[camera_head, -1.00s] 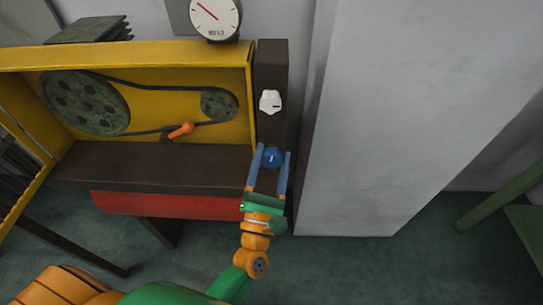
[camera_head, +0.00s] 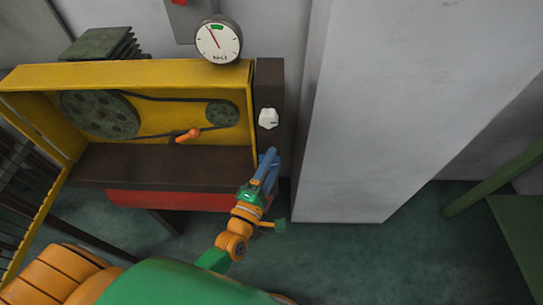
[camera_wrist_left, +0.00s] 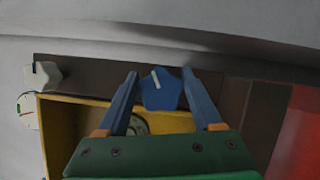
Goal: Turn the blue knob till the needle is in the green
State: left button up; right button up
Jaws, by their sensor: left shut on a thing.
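The blue knob (camera_wrist_left: 162,92), with a white mark on its face, sits on the dark upright panel (camera_head: 270,85) right of the yellow machine. My left gripper (camera_wrist_left: 160,76) is shut on the knob, with one blue finger on each side of it. In the head view this gripper (camera_head: 269,160) is turned and its fingers hide most of the knob. The round white gauge (camera_head: 218,40) stands on top of the machine. Its red needle points up and a little left, just left of the green band (camera_head: 217,27) at the top. My right gripper is out of view.
A white knob (camera_head: 268,118) is higher on the same panel. The yellow housing (camera_head: 160,72) holds a belt, two pulleys and an orange handle (camera_head: 188,135). A wide grey pillar (camera_head: 400,100) stands close to the right of the panel.

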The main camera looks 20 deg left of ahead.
pick_arm(q)
jog(key=m+g+p, duration=0.1)
jog(key=m+p, duration=0.3)
jog(key=p, duration=0.1)
jog(key=shift+r+m+g, duration=0.15)
jog(key=shift+m+g, duration=0.25)
jog(key=shift+f+m+g+y+p, duration=0.2)
jog(key=shift+m+g+y+p, duration=0.1)
jog(key=shift+m+p, duration=0.45)
jog(key=shift+f+m+g+y+p, duration=0.15)
jog(key=shift+m+g+y+p, duration=0.15)
jog(key=shift+m+p, duration=0.45)
jog(key=shift+a, duration=0.1)
jog(key=o, duration=1.4)
jog(key=shift+s, duration=0.1)
jog(key=v, duration=0.7)
jog(key=shift+p, duration=0.35)
